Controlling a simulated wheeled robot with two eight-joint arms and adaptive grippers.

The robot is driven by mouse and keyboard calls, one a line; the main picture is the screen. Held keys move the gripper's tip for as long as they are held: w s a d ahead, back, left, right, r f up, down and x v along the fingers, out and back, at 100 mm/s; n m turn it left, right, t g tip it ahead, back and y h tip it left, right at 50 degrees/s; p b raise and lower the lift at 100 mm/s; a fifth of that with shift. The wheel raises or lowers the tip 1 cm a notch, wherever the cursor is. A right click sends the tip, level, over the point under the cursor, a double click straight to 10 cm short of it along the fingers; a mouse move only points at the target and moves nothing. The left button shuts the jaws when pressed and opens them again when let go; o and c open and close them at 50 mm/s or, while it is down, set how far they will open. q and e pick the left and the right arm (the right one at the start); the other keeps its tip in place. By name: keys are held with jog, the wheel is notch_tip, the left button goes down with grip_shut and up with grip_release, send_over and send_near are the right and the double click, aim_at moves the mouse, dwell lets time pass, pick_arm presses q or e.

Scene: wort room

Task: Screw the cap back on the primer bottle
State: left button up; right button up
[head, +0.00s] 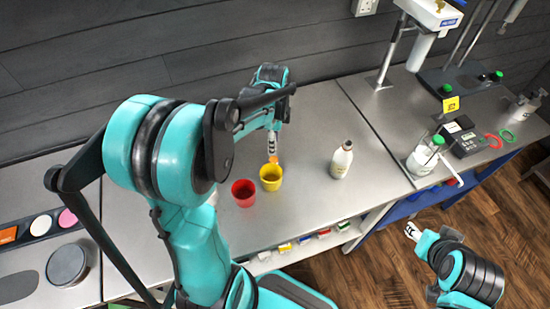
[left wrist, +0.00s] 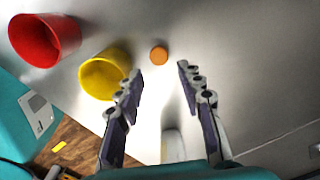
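The white primer bottle (head: 342,160) stands upright on the steel bench, with no cap visible on its neck. A small orange cap (head: 273,160) lies beside the yellow cup; it also shows in the left wrist view (left wrist: 159,56). My left gripper (head: 272,148) points down just above the cap. In the left wrist view its fingers (left wrist: 160,77) are open and apart, with nothing between the tips and the cap just beyond them. My right gripper (head: 411,231) is over the floor in front of the bench, away from the bottle; its finger opening is unclear.
A yellow cup (head: 270,178) and a red cup (head: 243,193) stand left of the cap, close to my left gripper. Green-capped bottles (head: 424,156) and a dark device (head: 467,141) stand further right. The bench around the primer bottle is clear.

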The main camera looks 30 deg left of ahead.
aim_at(273, 159)
pick_arm(q)
jog(key=shift+f, duration=0.1)
jog(key=shift+f+b, duration=0.45)
jog(key=shift+f, duration=0.8)
jog(key=shift+f, duration=0.1)
notch_tip(273, 159, down, 5)
jog(key=shift+f+b, duration=0.1)
jog(key=shift+b, duration=1)
jog(key=shift+s, duration=0.1)
jog(key=shift+d, duration=0.1)
jog(key=c, duration=0.4)
